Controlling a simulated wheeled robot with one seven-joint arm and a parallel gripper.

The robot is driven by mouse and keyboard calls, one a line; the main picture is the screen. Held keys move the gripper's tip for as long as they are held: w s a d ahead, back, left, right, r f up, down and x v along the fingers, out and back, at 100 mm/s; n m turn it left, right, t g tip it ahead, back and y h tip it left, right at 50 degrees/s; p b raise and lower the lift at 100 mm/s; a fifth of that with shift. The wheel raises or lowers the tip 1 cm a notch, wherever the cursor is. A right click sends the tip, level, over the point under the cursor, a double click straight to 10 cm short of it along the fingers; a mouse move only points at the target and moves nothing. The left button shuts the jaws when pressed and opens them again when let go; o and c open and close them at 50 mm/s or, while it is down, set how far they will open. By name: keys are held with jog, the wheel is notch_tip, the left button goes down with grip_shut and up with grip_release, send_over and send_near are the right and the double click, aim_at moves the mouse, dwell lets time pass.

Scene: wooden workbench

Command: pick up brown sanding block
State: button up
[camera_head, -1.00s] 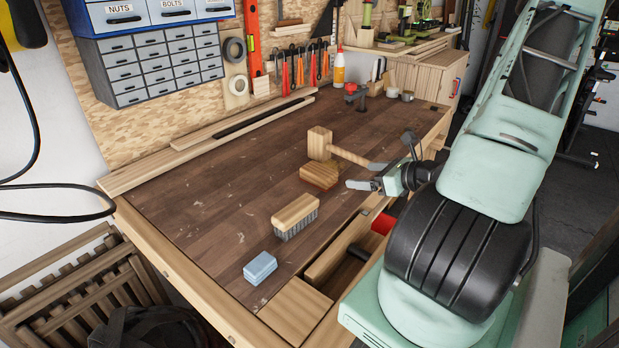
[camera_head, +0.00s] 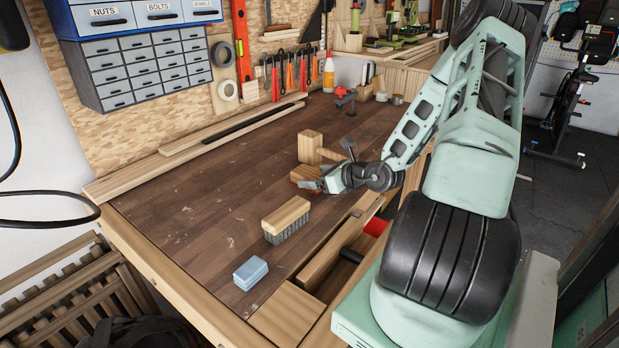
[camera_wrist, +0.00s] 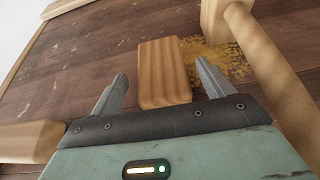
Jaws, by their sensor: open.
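The brown sanding block (camera_head: 301,174) lies on the dark workbench top (camera_head: 190,200), partly hidden behind my gripper (camera_head: 318,180) in the head view. In the wrist view the block (camera_wrist: 163,72) shows its wood-grained top, with its near end between my two open fingers (camera_wrist: 163,80). The left finger is apart from it in the picture; the right finger is close to its right side. I cannot tell the height of the fingertips above the bench, or whether they touch the block. My gripper holds nothing.
A wooden mallet (camera_head: 310,147) stands just beyond the block; its handle (camera_wrist: 265,65) runs close along the right in the wrist view. A wood-backed brush (camera_head: 287,215) and a blue block (camera_head: 250,272) lie nearer. The bench left of them is clear.

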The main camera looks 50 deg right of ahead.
aim_at(316, 175)
jog(key=x, duration=0.3)
jog(key=shift+w, duration=0.1)
jog(key=c, duration=1.1)
